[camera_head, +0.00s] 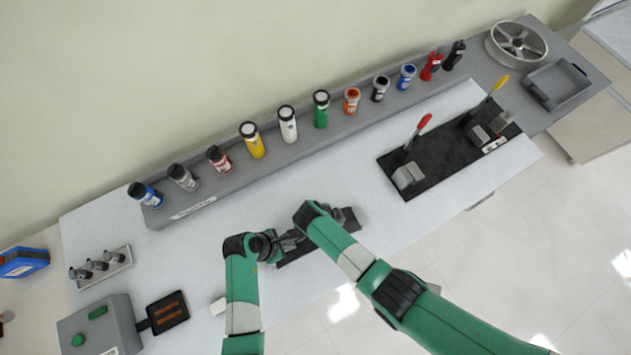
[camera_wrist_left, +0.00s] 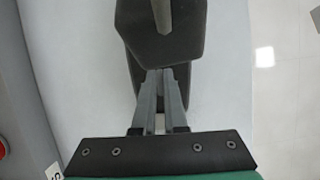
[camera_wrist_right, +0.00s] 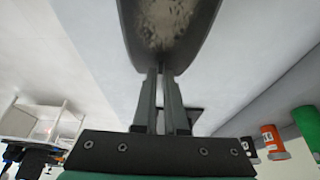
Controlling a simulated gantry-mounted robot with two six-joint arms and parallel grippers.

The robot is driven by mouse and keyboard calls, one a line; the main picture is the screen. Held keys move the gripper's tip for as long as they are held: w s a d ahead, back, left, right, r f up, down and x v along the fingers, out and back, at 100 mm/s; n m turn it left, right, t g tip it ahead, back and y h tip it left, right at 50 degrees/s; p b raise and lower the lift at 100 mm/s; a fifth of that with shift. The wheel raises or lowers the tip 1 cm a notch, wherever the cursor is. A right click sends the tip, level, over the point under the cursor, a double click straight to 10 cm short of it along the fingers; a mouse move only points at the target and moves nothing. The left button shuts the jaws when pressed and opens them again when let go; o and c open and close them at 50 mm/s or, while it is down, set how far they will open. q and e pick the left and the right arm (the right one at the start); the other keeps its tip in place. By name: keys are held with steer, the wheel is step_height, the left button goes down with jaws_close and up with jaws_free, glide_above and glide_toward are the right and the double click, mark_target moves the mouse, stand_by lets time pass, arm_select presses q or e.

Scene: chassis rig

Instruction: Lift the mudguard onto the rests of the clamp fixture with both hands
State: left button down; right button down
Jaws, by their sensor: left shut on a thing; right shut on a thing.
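The mudguard is a dark grey, curved piece (camera_head: 349,219) at the front middle of the bench in the head view, partly hidden by my arms. My left gripper (camera_head: 298,237) is shut on one end; the left wrist view shows its fingers (camera_wrist_left: 160,75) pinching the dark mudguard (camera_wrist_left: 180,40). My right gripper is mostly hidden under its wrist in the head view. The right wrist view shows its fingers (camera_wrist_right: 160,75) shut on the mudguard's edge (camera_wrist_right: 128,15). The clamp fixture (camera_head: 440,168), a black plate with grey blocks and red and yellow handles, stands to the right, apart from the mudguard.
A row of bottles and cans, including a yellow one (camera_head: 252,141), stands on a raised shelf along the back. A grey box (camera_head: 100,325) and a small tray (camera_head: 118,268) are at left. A wheel rim (camera_head: 516,43) and grey tray (camera_head: 565,85) are far right. Bare bench lies between mudguard and fixture.

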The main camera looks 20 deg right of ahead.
stand_by(0.3)
